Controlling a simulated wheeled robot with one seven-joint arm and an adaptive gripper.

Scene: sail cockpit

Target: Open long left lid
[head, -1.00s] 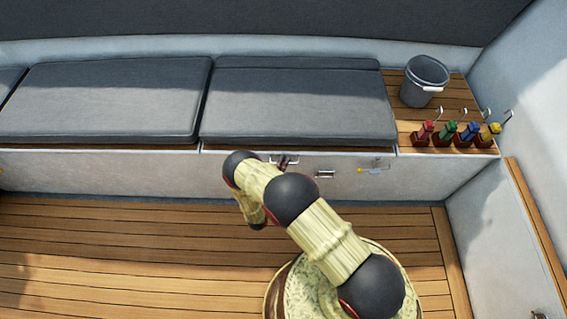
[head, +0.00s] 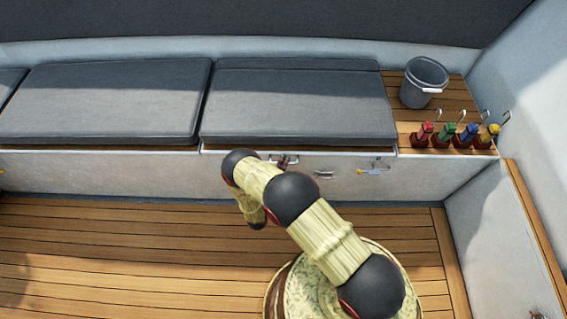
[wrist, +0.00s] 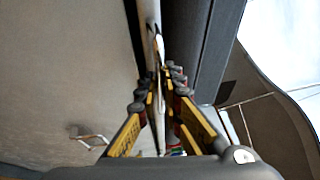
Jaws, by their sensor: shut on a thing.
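A long lid with a dark grey cushion (head: 300,105) forms the bench top in the right half of the head view. Its wooden front edge runs just above the pale bench front. My gripper (head: 286,160) is at this front edge, mostly hidden behind my arm. In the wrist view my gripper (wrist: 161,75) has its yellow fingers close together on either side of a thin pale edge (wrist: 154,25), apparently the lid's edge. The lid looks flat or almost flat. A second long cushioned section (head: 105,100) lies to the left.
A grey bucket (head: 424,82) stands on the wooden bench end at right. Several colored-topped items (head: 447,133) stand in front of it. A small metal latch (head: 323,174) and a yellow-ended fitting (head: 373,170) are on the bench front. The wooden floor (head: 110,245) is clear at left.

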